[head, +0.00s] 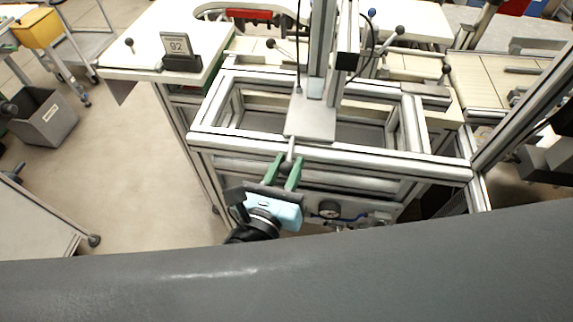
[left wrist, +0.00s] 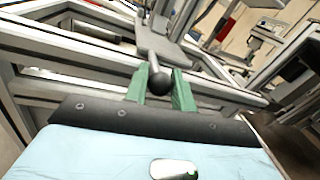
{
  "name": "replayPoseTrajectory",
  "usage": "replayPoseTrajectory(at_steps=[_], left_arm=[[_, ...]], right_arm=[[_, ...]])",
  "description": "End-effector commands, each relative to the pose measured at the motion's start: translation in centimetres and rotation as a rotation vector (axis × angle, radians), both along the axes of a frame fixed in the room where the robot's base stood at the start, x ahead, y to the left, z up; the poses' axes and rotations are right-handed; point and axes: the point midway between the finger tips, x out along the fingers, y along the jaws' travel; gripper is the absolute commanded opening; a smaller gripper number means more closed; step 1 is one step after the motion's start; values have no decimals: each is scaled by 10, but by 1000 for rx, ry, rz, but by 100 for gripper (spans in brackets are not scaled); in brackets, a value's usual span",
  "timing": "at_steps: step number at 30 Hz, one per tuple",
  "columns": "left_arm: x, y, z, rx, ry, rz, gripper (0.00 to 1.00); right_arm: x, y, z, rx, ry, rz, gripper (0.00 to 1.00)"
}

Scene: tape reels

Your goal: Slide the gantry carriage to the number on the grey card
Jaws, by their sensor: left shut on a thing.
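The gantry carriage (head: 312,120) is a light grey plate with an upright column, straddling the aluminium frame near its middle. A thin handle (head: 291,148) with a dark ball knob (left wrist: 159,83) sticks out from its front. My left gripper (head: 285,170) has green fingers placed either side of the knob, shut on it, below the front rail (head: 370,159). The grey card (head: 177,44) stands in a dark holder on the white table at the back left and reads 92. I cannot make out a number scale on the rail. My right gripper is not in view.
A white table (head: 130,60) adjoins the frame at the left. A gauge (head: 329,208) sits under the front rail. A grey bin (head: 42,117) stands on the floor at the left. Both sides of the carriage look clear along the front rail.

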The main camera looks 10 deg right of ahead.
Motion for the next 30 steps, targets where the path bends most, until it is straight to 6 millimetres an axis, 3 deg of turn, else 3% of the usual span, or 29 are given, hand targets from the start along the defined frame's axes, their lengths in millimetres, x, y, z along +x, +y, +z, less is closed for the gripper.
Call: replayPoseTrajectory(at_steps=[7,12,19,30], left_arm=[[4,10,1,4,-5,3,0],[14,43,3,10,-9,7,0],[24,77,0,4,-1,7,0],[25,83,1,-1,0,3,0]], right_arm=[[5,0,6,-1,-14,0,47],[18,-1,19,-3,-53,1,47],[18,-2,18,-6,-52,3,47],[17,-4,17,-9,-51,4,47]])
